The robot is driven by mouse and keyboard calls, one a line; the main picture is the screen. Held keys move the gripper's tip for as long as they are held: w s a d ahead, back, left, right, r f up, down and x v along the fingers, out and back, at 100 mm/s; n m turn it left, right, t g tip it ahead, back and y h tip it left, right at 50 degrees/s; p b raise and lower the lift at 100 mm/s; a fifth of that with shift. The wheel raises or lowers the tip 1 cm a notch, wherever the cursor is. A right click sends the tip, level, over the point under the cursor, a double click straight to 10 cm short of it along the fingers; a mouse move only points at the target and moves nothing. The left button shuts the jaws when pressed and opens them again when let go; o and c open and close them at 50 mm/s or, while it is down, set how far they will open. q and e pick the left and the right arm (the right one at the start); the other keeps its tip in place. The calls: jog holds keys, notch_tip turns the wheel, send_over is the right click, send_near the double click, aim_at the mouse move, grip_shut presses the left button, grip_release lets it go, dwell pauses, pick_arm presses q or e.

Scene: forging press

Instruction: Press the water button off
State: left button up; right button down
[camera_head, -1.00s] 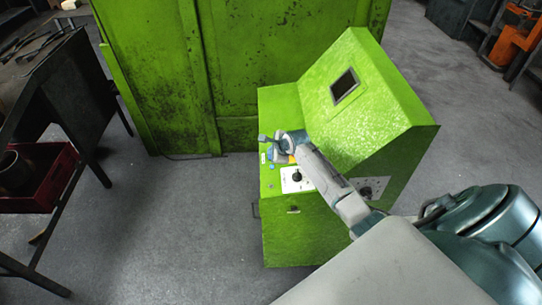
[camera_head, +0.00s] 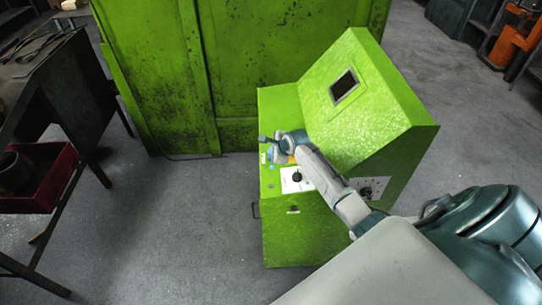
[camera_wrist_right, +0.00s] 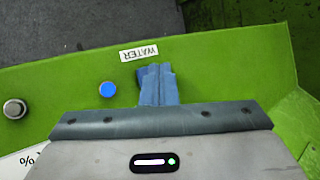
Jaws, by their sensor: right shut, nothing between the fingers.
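The green control console (camera_head: 375,110) stands in the middle of the head view. My right gripper (camera_head: 264,140) reaches over its left panel. In the right wrist view the gripper (camera_wrist_right: 157,70) is shut and empty, its fingertips just below the white WATER label (camera_wrist_right: 139,53). A dark blue piece (camera_wrist_right: 141,74), perhaps the water button, shows at the left edge of the fingers and is mostly hidden by them. I cannot tell whether the fingertips touch it. My left gripper is not in view.
A lit-blue round button (camera_wrist_right: 107,89) and a metal-rimmed button (camera_wrist_right: 14,109) sit left of the fingers in the wrist view. A white dial plate (camera_head: 292,184) is nearby. A large green cabinet (camera_head: 150,70) stands behind. A red crate (camera_head: 62,180) is at left.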

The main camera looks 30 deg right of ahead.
jog(key=shift+f, duration=0.15)
dwell(0.5)
jog(key=shift+s+f, duration=0.1)
jog(key=shift+f, duration=0.2)
jog(key=shift+r+p, duration=0.4)
jog(key=shift+p, duration=0.6)
jog(key=r+p, duration=0.6)
jog(key=shift+w+a, duration=0.3)
jog(key=shift+a, duration=0.05)
